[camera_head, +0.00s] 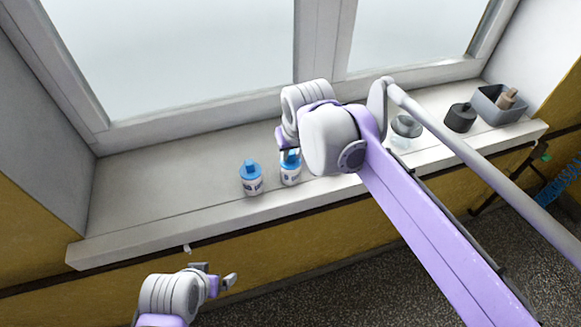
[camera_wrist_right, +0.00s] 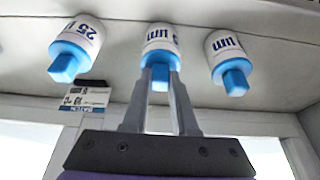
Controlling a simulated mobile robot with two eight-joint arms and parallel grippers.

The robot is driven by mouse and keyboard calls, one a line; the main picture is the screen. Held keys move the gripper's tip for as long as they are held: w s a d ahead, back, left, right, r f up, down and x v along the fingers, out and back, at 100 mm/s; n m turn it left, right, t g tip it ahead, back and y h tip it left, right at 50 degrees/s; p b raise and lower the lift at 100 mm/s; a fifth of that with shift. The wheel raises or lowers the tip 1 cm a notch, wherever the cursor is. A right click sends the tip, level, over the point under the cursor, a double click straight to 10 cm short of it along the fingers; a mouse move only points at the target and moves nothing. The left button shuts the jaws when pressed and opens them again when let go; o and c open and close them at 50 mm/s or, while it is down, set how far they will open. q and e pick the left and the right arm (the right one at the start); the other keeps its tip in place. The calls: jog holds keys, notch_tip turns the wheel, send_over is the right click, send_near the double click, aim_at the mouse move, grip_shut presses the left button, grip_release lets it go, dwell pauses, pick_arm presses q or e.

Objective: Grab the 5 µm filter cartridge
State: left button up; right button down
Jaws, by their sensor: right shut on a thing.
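Three white filter cartridges with blue caps stand on the window sill. In the right wrist view, upside down, the left one (camera_wrist_right: 80,42) reads 25. The middle one (camera_wrist_right: 160,36) and the right one (camera_wrist_right: 226,45) show "µm"; their numbers are not clear. My right gripper (camera_wrist_right: 160,75) is shut on the middle cartridge's blue cap. In the head view this cartridge (camera_head: 290,175) stands right of another cartridge (camera_head: 252,185); the third is hidden behind my right arm. My left gripper (camera_head: 214,276) is open and empty, low in front of the sill.
A small printed card (camera_wrist_right: 85,96) is near the 25 cartridge. The sill's left part is clear. The window is behind.

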dwell(0.3)
notch_tip(320, 180, up, 10)
jog(key=shift+f+p, duration=0.1)
jog(key=shift+p, duration=0.75)
